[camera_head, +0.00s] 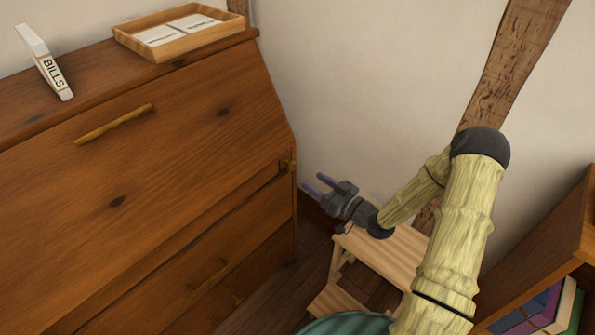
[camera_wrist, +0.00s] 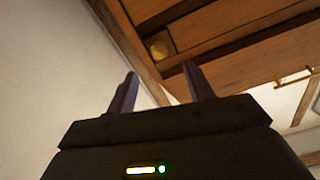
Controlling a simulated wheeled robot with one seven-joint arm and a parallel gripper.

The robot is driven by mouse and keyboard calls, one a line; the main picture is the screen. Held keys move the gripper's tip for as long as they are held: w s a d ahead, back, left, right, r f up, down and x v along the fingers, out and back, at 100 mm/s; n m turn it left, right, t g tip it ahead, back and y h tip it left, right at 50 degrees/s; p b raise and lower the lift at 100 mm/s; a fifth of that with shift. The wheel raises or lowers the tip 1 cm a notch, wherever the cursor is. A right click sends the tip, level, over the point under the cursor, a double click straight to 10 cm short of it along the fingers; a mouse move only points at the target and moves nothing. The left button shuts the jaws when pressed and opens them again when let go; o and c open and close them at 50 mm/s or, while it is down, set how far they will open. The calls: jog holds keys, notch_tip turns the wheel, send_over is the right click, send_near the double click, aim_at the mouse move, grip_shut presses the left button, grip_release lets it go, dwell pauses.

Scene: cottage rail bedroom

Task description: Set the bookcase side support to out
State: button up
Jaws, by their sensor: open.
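The brown wooden bureau-like bookcase (camera_head: 150,170) fills the left of the head view, its sloped front closed. A small brass knob (camera_head: 290,165) sits on the narrow side support at its right edge, below the sloped front. In the wrist view the round yellow knob (camera_wrist: 158,48) shows on the small square end of the support (camera_wrist: 152,36), just beyond the fingertips. My gripper (camera_head: 316,184) is open and empty, to the right of the knob and apart from it. Its two purple fingers also show in the wrist view (camera_wrist: 160,72). The support looks about flush with the front.
A wooden step stool (camera_head: 385,250) stands under my forearm. A wooden tray (camera_head: 180,38) with papers and a white BILLS holder (camera_head: 45,62) are on the bookcase top. A shelf with books (camera_head: 545,310) is at the lower right. The white wall is close behind my gripper.

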aim_at(293, 167)
jog(key=x, duration=0.8)
jog(key=shift+c, duration=0.4)
jog(key=shift+s+d, duration=0.1)
grip_shut()
